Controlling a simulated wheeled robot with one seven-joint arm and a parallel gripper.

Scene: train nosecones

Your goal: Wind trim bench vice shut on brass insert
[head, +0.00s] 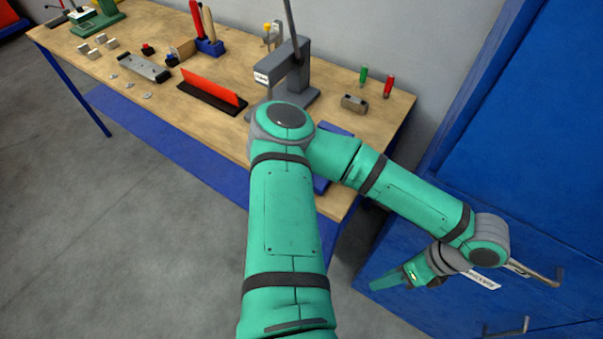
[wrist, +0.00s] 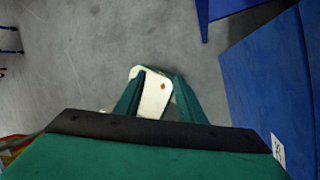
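My gripper (head: 386,281) hangs at the lower right in the head view, in front of the blue cabinet and off the bench. In the wrist view its two green fingers (wrist: 157,92) stand apart, with a cream plate-like piece (wrist: 150,97) bearing a small red mark between them. I cannot tell whether the fingers touch it. A green device (head: 100,18) with pale parts stands at the far left end of the bench; I cannot tell whether it is the trim bench vice. No brass insert can be made out for sure.
The wooden bench (head: 150,92) carries a grey lever press (head: 292,85), a red strip on a black base (head: 212,92), a grey block (head: 354,103) and upright tools. Blue cabinet drawers (head: 545,215) with handles stand close at right. Grey floor (head: 110,240) is open at left.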

